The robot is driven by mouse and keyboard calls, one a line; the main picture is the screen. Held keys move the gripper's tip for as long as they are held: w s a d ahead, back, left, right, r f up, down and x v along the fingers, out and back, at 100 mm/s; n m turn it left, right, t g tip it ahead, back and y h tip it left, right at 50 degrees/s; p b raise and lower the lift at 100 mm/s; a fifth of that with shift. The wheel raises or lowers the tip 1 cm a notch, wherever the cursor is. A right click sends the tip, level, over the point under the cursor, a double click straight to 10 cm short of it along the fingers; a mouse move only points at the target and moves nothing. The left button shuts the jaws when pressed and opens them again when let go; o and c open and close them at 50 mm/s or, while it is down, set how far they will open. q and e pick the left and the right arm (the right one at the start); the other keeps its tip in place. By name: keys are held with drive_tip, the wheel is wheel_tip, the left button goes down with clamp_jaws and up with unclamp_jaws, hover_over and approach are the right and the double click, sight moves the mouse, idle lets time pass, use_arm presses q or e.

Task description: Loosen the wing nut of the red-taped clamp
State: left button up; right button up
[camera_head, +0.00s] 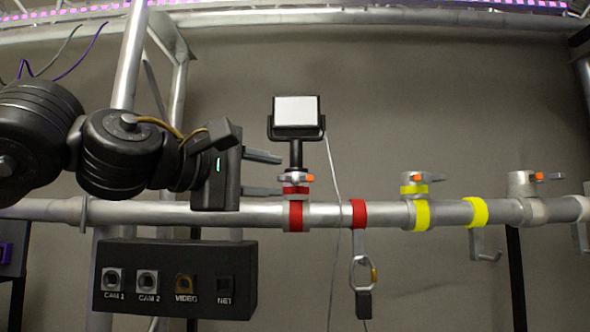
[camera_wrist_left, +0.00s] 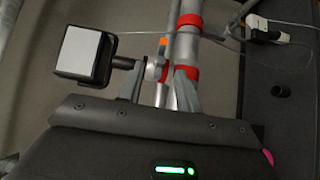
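The red-taped clamp (camera_head: 296,217) sits around the horizontal pipe, carrying a small lamp with a white panel (camera_head: 296,110) on a black post. Its silver wing nut (camera_head: 291,179), with an orange tip, is at the top of the clamp, under the post. My left gripper (camera_head: 281,175) is open, its two fingers pointing right just left of the wing nut. In the left wrist view, the wing nut (camera_wrist_left: 153,70) shows beyond and between the open fingertips (camera_wrist_left: 158,85); contact cannot be told. My right gripper is in neither view.
A second red band (camera_head: 359,214) with a hanging carabiner is to the right. A yellow-taped clamp (camera_head: 421,215) and a plain clamp (camera_head: 522,198) are farther right. A black socket box (camera_head: 178,280) hangs below the pipe. A thin cable (camera_head: 333,190) runs down close right of the lamp.

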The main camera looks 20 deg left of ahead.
sight(288, 176)
use_arm(q)
drive_tip(key=p+x, duration=0.2)
drive_tip(key=x, duration=0.2)
drive_tip(key=shift+w+d+r, duration=0.15)
drive_tip(key=shift+w+d, duration=0.05)
drive_tip(key=shift+w, duration=0.1)
drive_tip(key=shift+w+d, duration=0.35)
drive_tip(key=shift+w, duration=0.3)
clamp_jaws()
